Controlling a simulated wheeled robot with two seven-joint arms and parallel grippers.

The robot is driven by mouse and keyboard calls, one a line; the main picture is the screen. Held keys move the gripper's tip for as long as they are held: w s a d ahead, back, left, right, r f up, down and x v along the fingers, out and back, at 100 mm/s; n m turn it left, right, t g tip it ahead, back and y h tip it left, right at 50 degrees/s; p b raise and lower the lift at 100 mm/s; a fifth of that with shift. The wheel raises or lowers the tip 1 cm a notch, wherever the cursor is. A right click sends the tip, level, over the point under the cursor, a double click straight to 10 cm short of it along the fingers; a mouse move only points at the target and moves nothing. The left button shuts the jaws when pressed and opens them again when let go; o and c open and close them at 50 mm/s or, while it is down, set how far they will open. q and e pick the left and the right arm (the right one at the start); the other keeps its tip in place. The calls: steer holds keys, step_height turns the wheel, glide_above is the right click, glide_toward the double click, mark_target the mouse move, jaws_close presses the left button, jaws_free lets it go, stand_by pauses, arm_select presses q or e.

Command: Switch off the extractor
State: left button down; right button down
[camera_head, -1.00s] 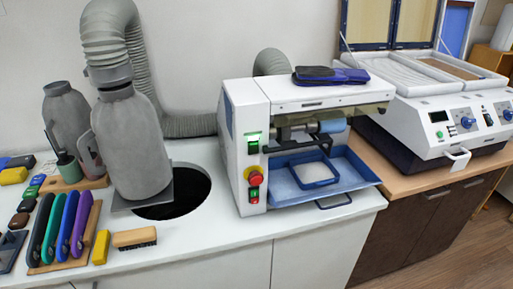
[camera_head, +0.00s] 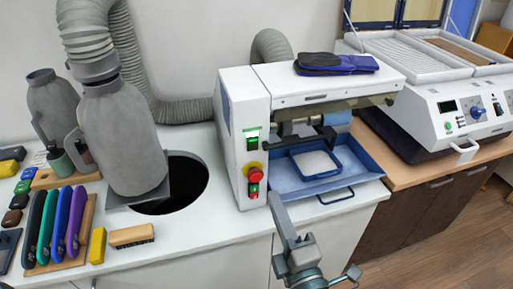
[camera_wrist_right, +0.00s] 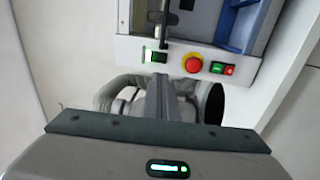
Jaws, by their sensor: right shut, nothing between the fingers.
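The white machine (camera_head: 240,110) stands on the counter with a control panel on its front left. The panel has a lit green switch (camera_head: 253,143) at the top, a red mushroom button (camera_head: 255,175) on a yellow base, and a small green and red button pair (camera_head: 253,190) at the bottom. My right gripper (camera_head: 275,200) is shut and empty, in front of the panel's lower right. In the right wrist view its fingers (camera_wrist_right: 162,82) point toward the panel, near the green switch (camera_wrist_right: 155,56), apart from the red button (camera_wrist_right: 193,64). My left gripper is not in view.
A blue tray (camera_head: 345,175) juts from the machine, close to my right arm. A grey bottle-shaped vessel (camera_head: 120,135) and hose stand left beside a round black hole (camera_head: 178,190). Coloured tools (camera_head: 58,220) and a brush (camera_head: 132,236) lie at the front left.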

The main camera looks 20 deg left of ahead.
steer(key=shift+s+r, duration=0.2)
steer(key=shift+r, duration=0.25)
steer(key=shift+w, duration=0.1)
steer(key=p, duration=0.5)
glide_toward(253, 144)
steer(key=x, duration=0.5)
steer(key=shift+r, duration=0.2)
steer(key=shift+w+a+f+p, duration=0.1)
steer(key=shift+w+a+p, duration=0.3)
steer(key=shift+w, duration=0.2)
